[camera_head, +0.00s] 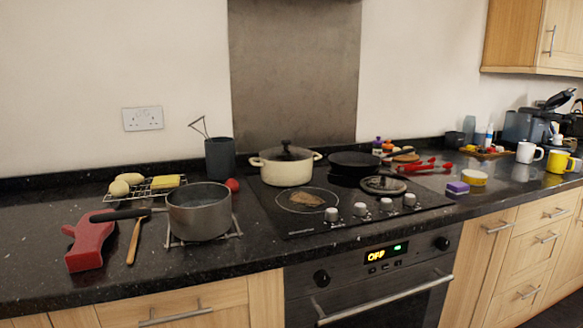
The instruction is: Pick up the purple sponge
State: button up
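The purple sponge (457,187) lies on the dark granite counter, just right of the hob and close to the front edge. It looks like a small block with a purple top and a paler lower part. A short yellow round thing (474,177) with a pale top sits close behind it to the right. Nothing covers the sponge. My gripper does not show in this view.
The black hob (420,193) holds a cream lidded pot (286,167) and a dark pan (352,162). Red-handled tools (425,166) lie behind the sponge. White (526,152) and yellow (559,161) mugs stand right. A grey saucepan (200,213) and red object (89,247) are left.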

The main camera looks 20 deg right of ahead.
aim_at(458, 188)
jog(key=i+j+z, duration=0.1)
jog(key=z, duration=0.2)
jog(key=i+j+z, duration=0.25)
jog(key=l+z, duration=0.1)
jog(key=z, duration=1)
